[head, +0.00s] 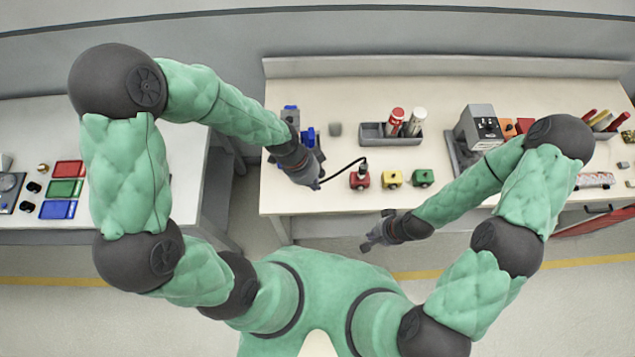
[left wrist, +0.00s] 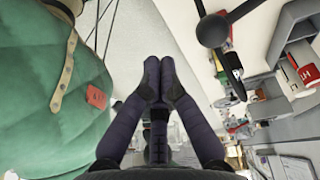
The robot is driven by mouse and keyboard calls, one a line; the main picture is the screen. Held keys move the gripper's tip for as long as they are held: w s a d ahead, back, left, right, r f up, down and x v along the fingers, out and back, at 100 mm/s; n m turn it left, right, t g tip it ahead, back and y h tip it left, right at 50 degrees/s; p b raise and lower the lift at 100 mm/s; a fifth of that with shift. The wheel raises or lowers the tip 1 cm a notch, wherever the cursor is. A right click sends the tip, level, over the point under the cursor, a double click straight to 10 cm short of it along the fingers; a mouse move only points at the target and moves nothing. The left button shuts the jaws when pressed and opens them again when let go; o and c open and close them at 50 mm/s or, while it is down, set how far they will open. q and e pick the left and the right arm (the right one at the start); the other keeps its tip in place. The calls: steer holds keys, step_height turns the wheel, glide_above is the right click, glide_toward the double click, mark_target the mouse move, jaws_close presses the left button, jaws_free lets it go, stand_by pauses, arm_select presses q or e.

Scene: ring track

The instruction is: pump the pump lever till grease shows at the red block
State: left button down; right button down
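The red block (head: 360,180) stands near the front edge of the table, with a black hose running into its top. I cannot see any grease on it. Blue parts of what may be the pump (head: 308,136) show beside my left arm. My left gripper (head: 318,184) hangs just left of the red block, apart from it. In the left wrist view its fingers (left wrist: 159,75) meet, with nothing seen between them. A dark ball on a rod (left wrist: 212,31) is right of them; I cannot tell whether it is the pump lever. My right gripper (head: 368,246) is in front of the table, its fingers unclear.
A yellow block (head: 391,179) and a green block (head: 423,178) stand right of the red one. A grey tray (head: 374,138) with bottles is behind them. A grey machine (head: 478,125) stands further right. A side table (head: 120,140) is at left.

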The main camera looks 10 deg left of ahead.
arm_select(q)
steer(key=r, duration=0.1)
steer(key=s+r, duration=0.2)
steer(key=shift+a+r, duration=0.2)
steer(key=shift+a, duration=0.2)
stand_by(1.0)
steer(key=w+a+r+b, duration=0.3)
steer(key=w+r, duration=0.5)
steer(key=r, duration=0.2)
steer(key=shift+w+a, duration=0.25)
steer(key=shift+w, duration=0.1)
